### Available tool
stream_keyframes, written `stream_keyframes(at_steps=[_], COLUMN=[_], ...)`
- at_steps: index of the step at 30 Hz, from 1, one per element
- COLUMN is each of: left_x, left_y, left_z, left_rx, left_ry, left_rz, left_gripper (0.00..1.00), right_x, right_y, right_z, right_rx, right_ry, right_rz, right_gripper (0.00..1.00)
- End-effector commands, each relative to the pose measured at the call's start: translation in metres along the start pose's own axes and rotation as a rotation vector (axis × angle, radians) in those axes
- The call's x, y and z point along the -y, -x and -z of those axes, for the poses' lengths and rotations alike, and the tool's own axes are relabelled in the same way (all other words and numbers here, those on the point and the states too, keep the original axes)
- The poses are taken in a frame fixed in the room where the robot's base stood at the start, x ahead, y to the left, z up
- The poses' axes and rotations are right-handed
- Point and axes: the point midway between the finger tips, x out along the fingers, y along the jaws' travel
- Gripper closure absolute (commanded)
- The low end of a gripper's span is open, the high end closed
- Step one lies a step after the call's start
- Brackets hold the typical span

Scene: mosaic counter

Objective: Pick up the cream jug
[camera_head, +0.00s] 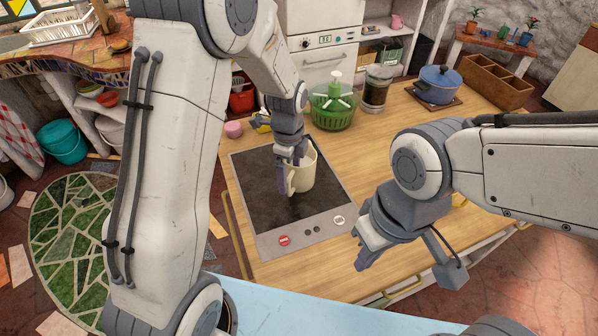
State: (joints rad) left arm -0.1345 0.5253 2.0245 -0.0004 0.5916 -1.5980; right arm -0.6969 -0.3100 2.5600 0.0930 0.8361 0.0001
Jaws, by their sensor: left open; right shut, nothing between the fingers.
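The cream jug (303,175) stands on the dark cooktop (262,205) set into the wooden counter. My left gripper (287,180) points down at the jug's left side, with its fingers open around or just in front of the jug's near left side, where a handle seems to show. I cannot tell whether the fingers touch the jug. The gripper and wrist hide part of the jug's rim and left wall. My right gripper (362,252) is shut and empty near the counter's front, right of the cooktop.
A blue pot (438,84) and a wooden divided box (492,82) are at the back right. A pink cup (233,130) is left of my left wrist. The counter's middle right is clear.

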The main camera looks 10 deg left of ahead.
Motion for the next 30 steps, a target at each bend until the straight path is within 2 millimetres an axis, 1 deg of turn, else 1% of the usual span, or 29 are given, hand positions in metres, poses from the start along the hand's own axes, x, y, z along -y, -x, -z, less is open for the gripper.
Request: stream_keyframes(at_steps=[4,9,13,16,21,22,23,24,26,27,29,30], left_x=[-0.001,-0.003,-0.002,-0.001,-0.001,-0.001,-0.001,-0.001,-0.001,-0.001,-0.001,-0.001], left_y=[-0.010,-0.035,-0.051,-0.055,-0.055,-0.055,-0.055,-0.055,-0.055,-0.055,-0.055,-0.055], left_z=[0.002,0.004,0.004,0.004,0.004,0.004,0.004,0.004,0.004,0.004,0.004,0.004], left_rx=[0.000,0.000,0.000,0.000,0.000,0.000,0.000,0.000,0.000,0.000,0.000,0.000], left_ry=[0.000,0.000,0.000,0.000,0.001,0.001,0.001,0.001,0.001,0.001,0.001,0.001], left_rz=[-0.004,-0.006,-0.004,-0.001,0.000,0.000,0.000,0.000,0.000,0.000,0.000,0.000], left_gripper=[0.06,0.06,0.06,0.06,0.06,0.09,0.21,0.36,0.59,0.74,0.97,1.00], right_x=[0.000,0.001,0.001,0.001,0.001,0.001,0.001,0.001,0.001,0.001,0.001,0.001], right_y=[0.006,0.017,0.018,0.018,0.018,0.018,0.018,0.018,0.018,0.018,0.018,0.018], right_z=[0.000,0.001,0.001,0.001,0.001,0.001,0.001,0.001,0.001,0.001,0.001,0.001], right_rx=[0.000,0.000,0.000,0.000,0.000,0.000,0.000,0.000,0.000,0.000,0.000,0.000], right_ry=[0.000,-0.001,-0.001,-0.001,-0.001,-0.001,-0.001,-0.001,-0.001,-0.001,-0.001,-0.001], right_rz=[0.000,0.000,0.000,0.000,0.000,0.000,0.000,0.000,0.000,0.000,0.000,0.000], right_gripper=[1.00,1.00,1.00,1.00,1.00,1.00,1.00,1.00,1.00,1.00,1.00,1.00])
